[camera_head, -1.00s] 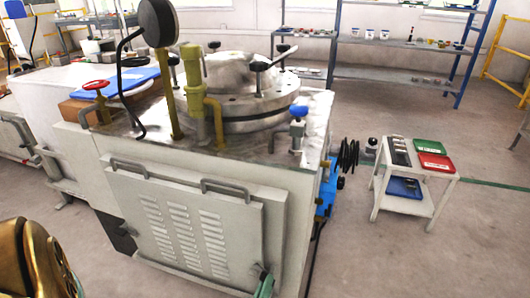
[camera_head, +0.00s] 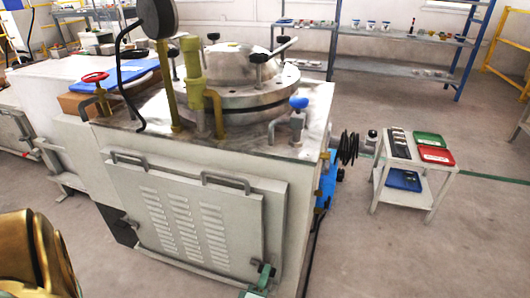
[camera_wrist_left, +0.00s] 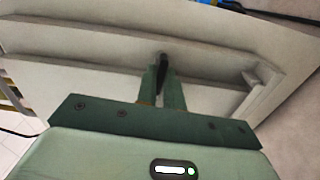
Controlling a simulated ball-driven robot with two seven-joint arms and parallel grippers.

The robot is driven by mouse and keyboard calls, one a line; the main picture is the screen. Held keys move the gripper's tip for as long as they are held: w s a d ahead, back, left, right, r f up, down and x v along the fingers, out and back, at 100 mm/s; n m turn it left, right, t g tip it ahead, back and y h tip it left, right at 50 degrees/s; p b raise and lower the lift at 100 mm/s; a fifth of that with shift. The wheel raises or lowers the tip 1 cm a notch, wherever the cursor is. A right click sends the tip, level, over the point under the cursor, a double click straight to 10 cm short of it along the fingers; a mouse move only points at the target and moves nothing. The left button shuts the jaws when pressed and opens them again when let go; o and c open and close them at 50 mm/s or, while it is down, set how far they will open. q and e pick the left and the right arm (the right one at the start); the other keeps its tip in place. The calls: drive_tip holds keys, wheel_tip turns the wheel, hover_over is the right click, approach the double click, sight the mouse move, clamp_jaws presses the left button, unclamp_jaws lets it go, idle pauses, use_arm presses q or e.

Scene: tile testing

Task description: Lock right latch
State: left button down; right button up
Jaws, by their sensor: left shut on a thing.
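My left gripper (camera_head: 264,268) is green and shows at the lower right corner of the vented front panel (camera_head: 190,225) of the white machine. In the left wrist view its two fingers (camera_wrist_left: 162,78) are shut on a small dark latch handle (camera_wrist_left: 163,62) close to a pale ribbed surface. The handle is mostly hidden between the fingers, and I cannot tell its exact turn. My right gripper is not in view.
The machine top carries a round metal lid (camera_head: 240,85) with black-knobbed clamps, a yellow pipe (camera_head: 195,85) and a blue-handled valve (camera_head: 298,110). A small white cart (camera_head: 415,165) with trays stands right.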

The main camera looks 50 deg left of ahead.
use_arm(q)
drive_tip(key=shift+s+f+n, duration=0.1)
drive_tip(key=shift+f+n, duration=0.05)
drive_tip(key=shift+n, duration=0.25)
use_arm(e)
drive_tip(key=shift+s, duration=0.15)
use_arm(q)
drive_tip(key=c, duration=1.5)
unclamp_jaws()
drive_tip(key=p+v, duration=0.4)
drive_tip(key=v, duration=1.2)
drive_tip(key=shift+s+p, duration=0.2)
drive_tip(key=shift+p, duration=0.15)
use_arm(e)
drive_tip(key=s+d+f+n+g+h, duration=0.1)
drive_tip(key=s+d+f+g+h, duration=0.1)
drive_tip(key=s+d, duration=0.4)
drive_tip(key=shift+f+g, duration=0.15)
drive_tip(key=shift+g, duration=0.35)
